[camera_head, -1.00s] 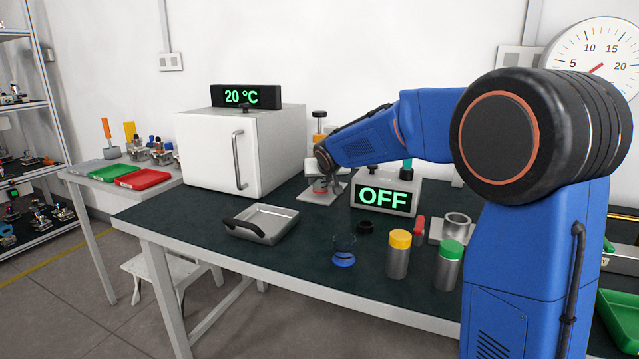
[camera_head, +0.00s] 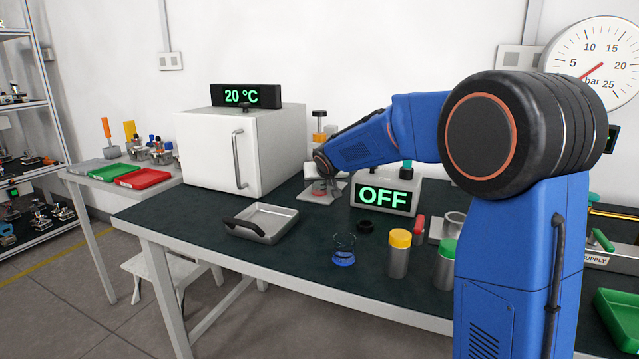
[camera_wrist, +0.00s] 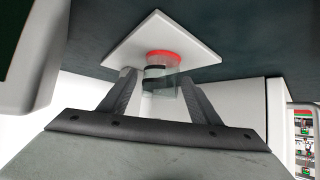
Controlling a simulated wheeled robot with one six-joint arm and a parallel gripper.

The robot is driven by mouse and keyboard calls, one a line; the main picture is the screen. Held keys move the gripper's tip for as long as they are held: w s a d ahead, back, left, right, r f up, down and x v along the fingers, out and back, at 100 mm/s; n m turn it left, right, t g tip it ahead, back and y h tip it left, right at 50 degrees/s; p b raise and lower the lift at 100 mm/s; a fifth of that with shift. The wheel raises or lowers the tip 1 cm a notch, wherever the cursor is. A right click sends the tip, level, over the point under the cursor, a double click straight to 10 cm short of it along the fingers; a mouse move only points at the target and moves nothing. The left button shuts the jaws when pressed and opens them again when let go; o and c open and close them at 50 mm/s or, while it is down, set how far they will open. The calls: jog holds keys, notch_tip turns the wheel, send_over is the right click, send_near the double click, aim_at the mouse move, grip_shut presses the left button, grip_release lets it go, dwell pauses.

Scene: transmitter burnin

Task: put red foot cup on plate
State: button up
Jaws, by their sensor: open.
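The red foot cup (camera_wrist: 163,57) is clear glass with a red base. In the wrist view its base is against the pale square plate (camera_wrist: 140,35). My gripper (camera_wrist: 160,79) is open, with one finger on each side of the cup's glass. Gaps show between the fingers and the glass. In the head view the plate (camera_head: 311,196) lies on the dark table beside the white oven, and the cup's red base (camera_head: 319,190) shows below my gripper (camera_head: 320,178). The arm partly hides the cup there.
The box reading OFF (camera_head: 385,197) stands close right of the plate. The white oven (camera_head: 215,155) is left. A metal tray (camera_head: 270,222), a blue-footed glass (camera_head: 343,252), a yellow-capped cylinder (camera_head: 399,258) and a green-capped cylinder (camera_head: 445,268) stand nearer the front.

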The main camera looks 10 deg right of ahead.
jog(key=shift+r, duration=0.15)
jog(key=shift+s+r, duration=0.15)
jog(key=shift+s, duration=0.05)
jog(key=v, duration=1.1)
jog(key=shift+s+r, duration=0.2)
